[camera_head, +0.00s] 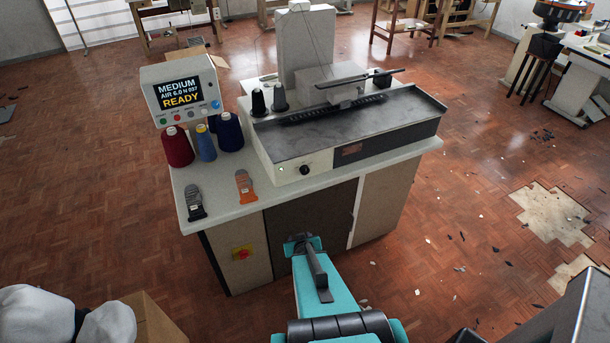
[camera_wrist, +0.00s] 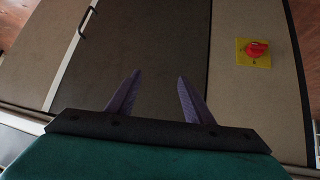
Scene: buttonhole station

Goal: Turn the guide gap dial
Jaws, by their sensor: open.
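A small round black dial (camera_head: 305,170) sits on the pale front panel of the buttonhole machine (camera_head: 376,128), left of its middle. No label is readable, so I cannot tell its setting. The dial is not visible in the wrist view. My gripper (camera_wrist: 157,80) is open and empty in the wrist view, its two purple fingers spread before the cabinet's dark door (camera_wrist: 150,55). In the head view my teal arm reaches toward the cabinet front, below the dial; the fingers are hidden there.
A display (camera_head: 180,93) reads READY. Thread cones (camera_head: 178,145) and an orange-tagged item (camera_head: 245,187) stand or lie on the worktop's left. A red knob on a yellow plate (camera_wrist: 253,50) is on the cabinet front. A cardboard box (camera_head: 155,318) is at lower left.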

